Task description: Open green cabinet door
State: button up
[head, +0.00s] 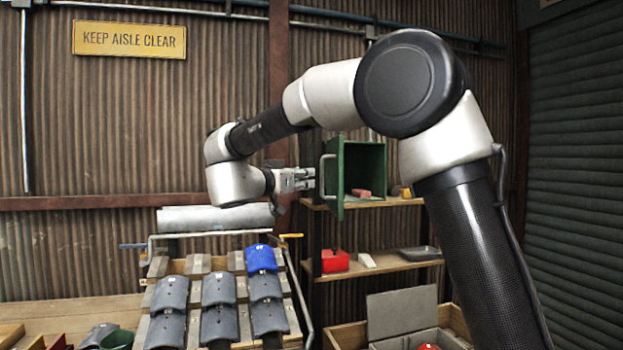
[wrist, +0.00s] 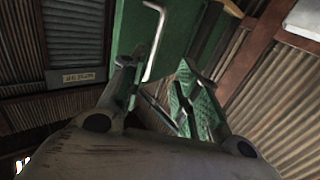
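The green cabinet (head: 372,152) stands on the upper shelf in the head view. Its front is open, and a reddish block (head: 361,193) shows inside. The green door (head: 340,180) is swung out toward me at the cabinet's left side, seen nearly edge-on. A pale bar handle (head: 323,176) is on the door's left face; it also shows in the wrist view (wrist: 155,40). My gripper (head: 309,179) is just left of the handle. In the wrist view my gripper's fingers (wrist: 158,78) are spread apart, with the handle showing between and beyond them. I cannot tell whether they touch it.
A wooden shelf (head: 385,203) carries the cabinet. The lower shelf (head: 385,268) holds a red bin (head: 335,261) and small items. A tilted rack with grey tiles (head: 218,290) and one blue tile (head: 261,258) stands at lower left. A wooden crate (head: 345,337) is at lower right.

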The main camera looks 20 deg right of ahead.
jog(key=v, duration=0.2)
jog(key=shift+s+a, duration=0.25)
